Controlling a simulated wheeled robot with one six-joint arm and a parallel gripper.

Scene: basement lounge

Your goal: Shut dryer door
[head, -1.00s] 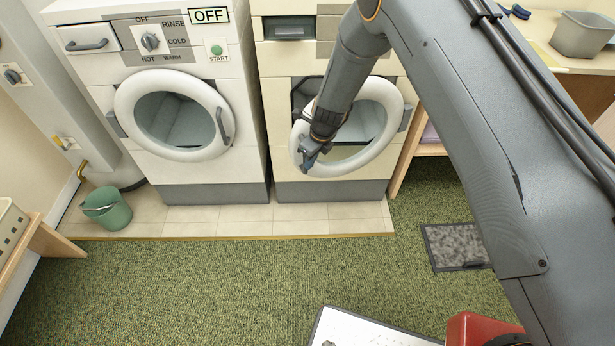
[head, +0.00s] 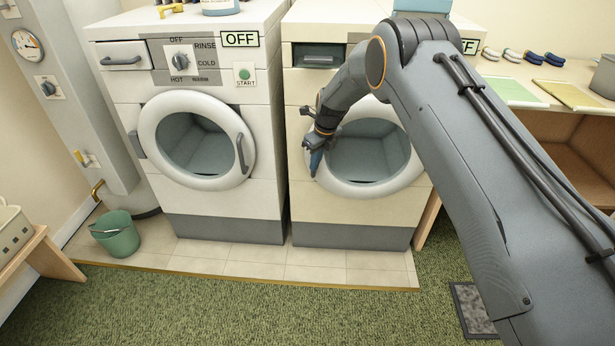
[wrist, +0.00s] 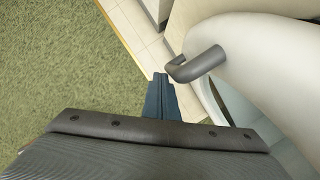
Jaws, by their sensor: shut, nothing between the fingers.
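The dryer (head: 308,215) is the cream machine on the right. Its round door (head: 365,188), a pale ring with dark glass, lies flush or nearly flush with the front; I cannot tell whether it is latched. My gripper (head: 315,163) is shut and empty at the door's left rim, by the handle, which it and my arm hide in the head view. In the wrist view the dark bent handle (wrist: 197,65) stands out from the pale door ring (wrist: 262,70), just right of my shut fingertips (wrist: 160,80). I cannot tell whether they touch it.
A washer (head: 200,205) with its round door closed stands to the left. A green bucket (head: 116,235) sits on the tiles at left. A wooden bench (head: 560,130) stands at right.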

